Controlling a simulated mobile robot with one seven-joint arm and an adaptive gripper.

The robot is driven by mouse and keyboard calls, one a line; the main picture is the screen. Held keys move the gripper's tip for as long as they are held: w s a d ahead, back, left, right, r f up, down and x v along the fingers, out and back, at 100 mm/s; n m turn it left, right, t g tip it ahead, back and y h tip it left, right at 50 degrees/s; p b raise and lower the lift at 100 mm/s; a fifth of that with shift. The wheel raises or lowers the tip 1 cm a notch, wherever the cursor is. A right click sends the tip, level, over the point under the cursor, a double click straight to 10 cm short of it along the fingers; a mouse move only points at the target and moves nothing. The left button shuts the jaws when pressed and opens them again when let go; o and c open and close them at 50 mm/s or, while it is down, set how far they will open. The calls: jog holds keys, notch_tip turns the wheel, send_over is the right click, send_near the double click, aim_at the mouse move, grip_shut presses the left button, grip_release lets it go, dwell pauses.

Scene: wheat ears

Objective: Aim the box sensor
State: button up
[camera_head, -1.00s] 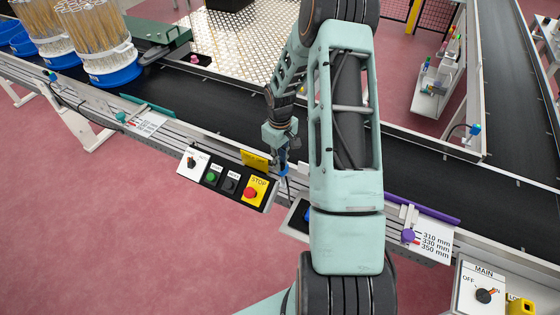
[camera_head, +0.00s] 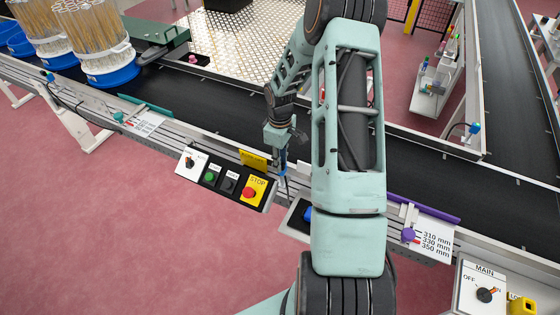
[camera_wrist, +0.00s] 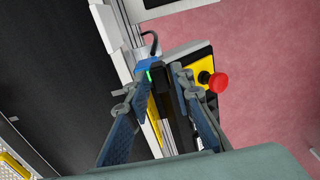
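The box sensor (camera_wrist: 143,67) is a small blue body with a green light and a black cable, at the conveyor's side rail in the wrist view. In the head view only a bit of blue (camera_head: 283,172) shows below my gripper (camera_head: 281,158), which points down at the near rail. In the wrist view my gripper's (camera_wrist: 161,84) two blue-grey fingers stand apart on either side of a black upright part (camera_wrist: 164,90) by the sensor. Whether the fingers press on it cannot be told.
A control box (camera_head: 228,181) with a red stop button (camera_head: 250,193) stands close left of my gripper. The black conveyor belt (camera_head: 230,104) runs behind. A purple-knobbed bracket (camera_head: 408,235) and a main switch box (camera_head: 483,290) are at right. Blue-based wheat containers (camera_head: 108,72) stand at upper left.

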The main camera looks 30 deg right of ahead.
jog(key=shift+o, duration=0.8)
notch_tip(320, 180, up, 12)
dwell(0.3)
